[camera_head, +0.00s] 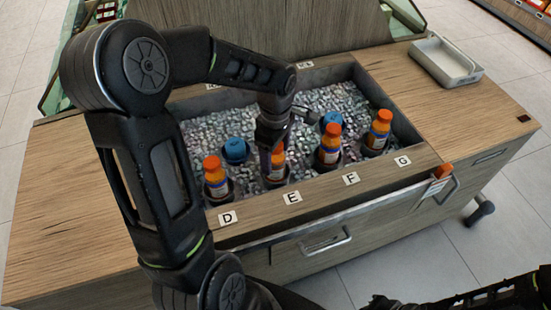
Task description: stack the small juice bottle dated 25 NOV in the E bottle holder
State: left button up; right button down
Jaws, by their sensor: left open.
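My left gripper (268,165) points down over the ice bin at the E position, open. Its fingers are at an orange juice bottle with an orange cap (279,158) behind the E label (293,197) and partly hide it. I cannot tell whether they touch it. Similar bottles stand upright behind the D label (216,180), the F label (329,148) and the G label (379,133). The dates on the bottles are too small to read. The holder at E is mostly hidden. My right gripper is out of view.
Two blue round tops, one at the left (236,149) and one farther right (332,119), show in the back row. A grey tray (445,62) lies on the wooden counter at right. The bin's wooden rim (260,219) carries the letter labels. The right counter is otherwise mostly clear.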

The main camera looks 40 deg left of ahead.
pick_arm(q)
notch_tip(320, 180, up, 9)
jog(key=shift+p, duration=0.35)
dwell(0.7)
